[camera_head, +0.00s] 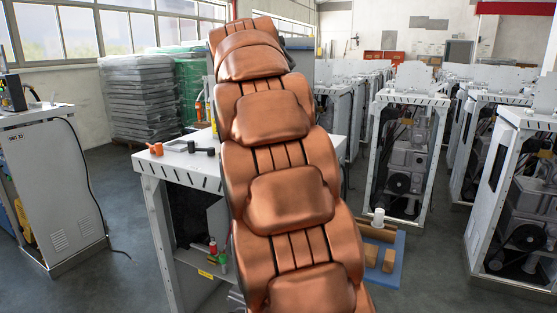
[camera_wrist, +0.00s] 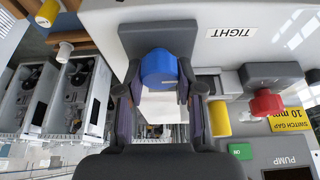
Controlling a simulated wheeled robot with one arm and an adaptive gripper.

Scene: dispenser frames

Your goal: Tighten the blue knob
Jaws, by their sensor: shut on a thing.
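The blue knob (camera_wrist: 158,68) shows in the wrist view, in front of a dark grey block on a light panel. My gripper (camera_wrist: 159,84) has one finger on each side of the knob and is shut on it. A "TIGHT" label (camera_wrist: 232,32) is on the panel to the right of the knob. How far the knob is turned cannot be told. In the head view my copper-coloured arm hides the gripper and the blue knob.
In the wrist view a red knob (camera_wrist: 267,101) and a yellow cylinder (camera_wrist: 219,118) stand right of my gripper. In the head view a white dispenser frame (camera_head: 150,190) stands left of my arm; a blue pallet (camera_head: 387,270) with boxes lies right of it.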

